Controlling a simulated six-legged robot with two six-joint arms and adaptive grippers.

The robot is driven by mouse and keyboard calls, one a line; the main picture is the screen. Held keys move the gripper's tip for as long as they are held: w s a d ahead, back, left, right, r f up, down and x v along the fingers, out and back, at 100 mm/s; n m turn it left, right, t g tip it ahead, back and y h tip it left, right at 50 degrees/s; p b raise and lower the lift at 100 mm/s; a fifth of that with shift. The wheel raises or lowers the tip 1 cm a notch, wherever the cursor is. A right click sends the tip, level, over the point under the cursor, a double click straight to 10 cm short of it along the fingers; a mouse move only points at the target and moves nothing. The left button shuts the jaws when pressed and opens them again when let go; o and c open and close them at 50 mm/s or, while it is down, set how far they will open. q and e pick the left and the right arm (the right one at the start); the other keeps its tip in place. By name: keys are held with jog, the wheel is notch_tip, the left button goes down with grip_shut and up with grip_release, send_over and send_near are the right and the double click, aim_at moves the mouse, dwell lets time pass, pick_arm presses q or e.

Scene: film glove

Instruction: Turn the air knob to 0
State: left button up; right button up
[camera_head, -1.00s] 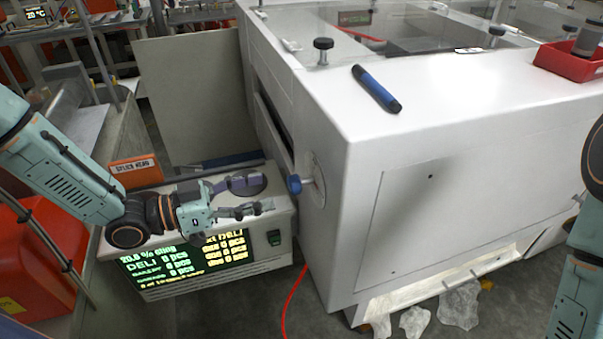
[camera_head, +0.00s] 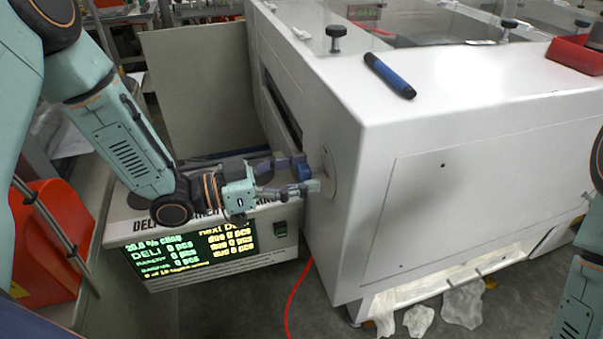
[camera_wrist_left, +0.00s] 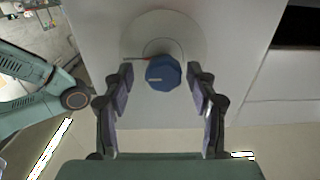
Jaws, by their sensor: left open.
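The air knob (camera_wrist_left: 163,73) is a blue faceted knob with a pale line on its face. It sits on a round pale dial plate (camera_wrist_left: 190,35) on the side of the white machine. A small red mark shows at its left in the left wrist view. In the head view the knob (camera_head: 304,172) is partly hidden by my fingers. My left gripper (camera_wrist_left: 160,90) is open, its fingers on either side of the knob. I cannot tell whether they touch it. It also shows in the head view (camera_head: 306,173). My right gripper is not in view; only part of my right arm shows.
The white machine (camera_head: 420,130) fills the right, with a blue marker (camera_head: 389,75) and a red tray (camera_head: 575,54) on top. A box with a lit display (camera_head: 190,250) stands below my left arm. A red cable (camera_head: 291,300) runs down to the floor.

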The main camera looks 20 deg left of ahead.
pick_arm(q)
jog(key=shift+w+d+f, duration=0.2)
jog(key=shift+w+d, duration=0.25)
jog(key=shift+w, duration=0.15)
jog(key=shift+s+a+r, duration=0.15)
jog(key=shift+s+a, duration=0.05)
jog(key=shift+s, duration=0.1)
jog(key=shift+c, duration=1.2)
jog(key=shift+w+d, duration=0.15)
jog(key=shift+w, duration=0.1)
jog(key=c, duration=0.9)
